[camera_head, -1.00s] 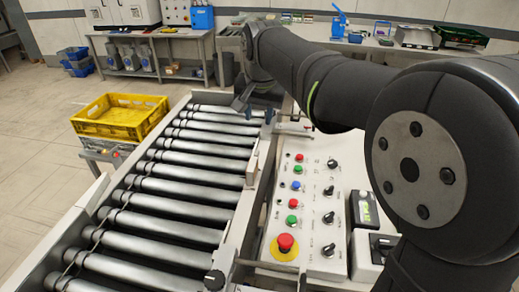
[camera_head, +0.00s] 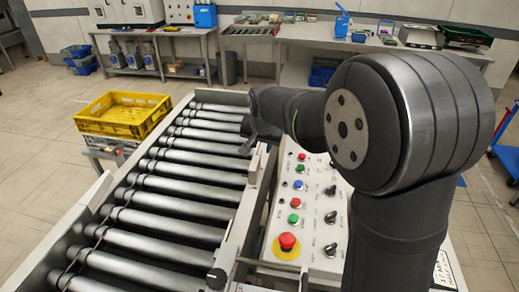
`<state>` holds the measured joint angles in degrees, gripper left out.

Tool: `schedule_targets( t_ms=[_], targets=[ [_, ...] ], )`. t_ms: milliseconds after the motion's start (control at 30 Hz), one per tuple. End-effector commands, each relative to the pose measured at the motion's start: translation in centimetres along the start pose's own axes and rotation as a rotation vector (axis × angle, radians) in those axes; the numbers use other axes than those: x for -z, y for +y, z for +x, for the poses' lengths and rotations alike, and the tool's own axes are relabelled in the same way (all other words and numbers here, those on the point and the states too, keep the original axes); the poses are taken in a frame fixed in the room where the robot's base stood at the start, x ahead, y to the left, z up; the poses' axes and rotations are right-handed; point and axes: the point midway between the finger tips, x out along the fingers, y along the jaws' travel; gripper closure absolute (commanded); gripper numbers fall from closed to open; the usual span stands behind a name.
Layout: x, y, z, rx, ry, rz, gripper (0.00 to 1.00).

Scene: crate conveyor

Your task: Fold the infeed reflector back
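My gripper (camera_head: 249,138) is a small dark shape at the end of my arm, over the right side rail of the roller conveyor (camera_head: 184,178). It points down and toward the camera, and its fingers are too small and dark to tell open from shut. A pale upright plate (camera_head: 255,167) stands on the right rail just nearer the camera than my gripper. I cannot tell whether it is the infeed reflector or whether my gripper touches it. My forearm hides the far end of that rail, and no reflector shows clearly.
A control panel (camera_head: 309,224) with coloured buttons and a red emergency stop (camera_head: 287,243) lies right of the conveyor, partly behind my arm. A yellow crate (camera_head: 124,114) stands left of the conveyor. The rollers are empty. A black knob (camera_head: 215,279) sits on the near right rail.

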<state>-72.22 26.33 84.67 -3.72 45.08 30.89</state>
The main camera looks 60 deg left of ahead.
Motion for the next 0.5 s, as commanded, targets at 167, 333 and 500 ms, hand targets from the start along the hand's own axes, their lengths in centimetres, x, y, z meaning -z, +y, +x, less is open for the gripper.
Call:
schedule_targets(
  t_ms=[167, 333, 500],
  targets=[
    [0.0, 0.0, 2.3, -0.001, -0.001, 0.0, 0.63],
    [0.0, 0.0, 3.0, 0.0, 0.0, 0.0, 0.63],
    [0.0, 0.0, 3.1, 0.0, 0.001, 0.0, 0.63]
  ],
)
